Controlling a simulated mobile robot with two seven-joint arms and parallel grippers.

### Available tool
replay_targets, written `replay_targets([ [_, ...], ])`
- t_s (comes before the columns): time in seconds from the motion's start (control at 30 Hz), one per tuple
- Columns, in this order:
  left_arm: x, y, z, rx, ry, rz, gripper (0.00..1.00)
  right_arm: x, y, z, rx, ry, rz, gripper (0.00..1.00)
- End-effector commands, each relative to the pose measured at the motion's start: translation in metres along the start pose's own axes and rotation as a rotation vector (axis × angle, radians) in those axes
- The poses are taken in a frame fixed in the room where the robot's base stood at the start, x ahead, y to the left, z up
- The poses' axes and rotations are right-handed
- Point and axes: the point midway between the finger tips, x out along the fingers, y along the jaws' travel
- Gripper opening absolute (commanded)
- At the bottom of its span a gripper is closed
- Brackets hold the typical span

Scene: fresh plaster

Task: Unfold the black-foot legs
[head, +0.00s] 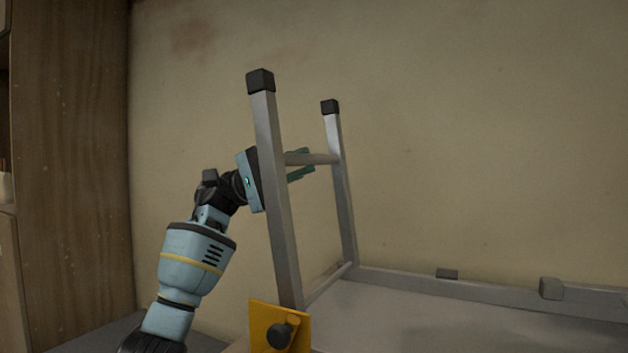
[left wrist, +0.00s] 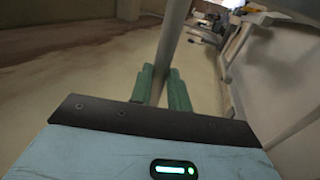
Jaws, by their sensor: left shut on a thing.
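The pair of grey metal legs (head: 276,200) with black feet stands up, slightly tilted, at the left end of an upturned panel (head: 400,312). One black foot (head: 260,80) tops the near leg, and another (head: 330,106) tops the far leg. A crossbar (head: 322,159) joins them high up. My left gripper (head: 300,164) is shut on this crossbar, its green fingers partly hidden behind the near leg. In the left wrist view the crossbar (left wrist: 172,40) runs between the fingers (left wrist: 160,88). My right gripper is out of view.
A yellow bracket (head: 263,316) with a dark knob is at the near leg's base. A metal rail (head: 480,287) with small blocks edges the panel. A plaster wall (head: 480,130) stands behind, and a wooden cabinet (head: 70,150) at left. The space above the panel is clear.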

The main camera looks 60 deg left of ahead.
Motion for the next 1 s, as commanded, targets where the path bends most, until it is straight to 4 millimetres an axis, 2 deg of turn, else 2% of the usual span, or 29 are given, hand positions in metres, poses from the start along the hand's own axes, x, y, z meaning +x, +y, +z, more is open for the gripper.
replay_targets([
  [0.2, -0.0067, 0.0009, -0.0002, 0.000, 0.001, 0.033, 0.00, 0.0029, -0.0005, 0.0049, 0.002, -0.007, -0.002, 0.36],
  [0.57, -0.0074, 0.0020, 0.0000, 0.001, 0.001, 0.037, 0.00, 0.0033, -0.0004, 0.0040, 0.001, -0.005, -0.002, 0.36],
  [0.6, -0.0075, 0.0020, 0.0000, 0.000, 0.001, 0.037, 0.19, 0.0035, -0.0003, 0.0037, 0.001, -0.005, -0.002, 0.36],
  [0.77, -0.0071, 0.0015, 0.0000, 0.000, 0.001, 0.035, 0.40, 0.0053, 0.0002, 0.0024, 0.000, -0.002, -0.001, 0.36],
  [1.0, -0.0068, 0.0009, 0.0000, 0.000, 0.001, 0.033, 0.40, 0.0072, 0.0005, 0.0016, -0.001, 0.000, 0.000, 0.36],
])
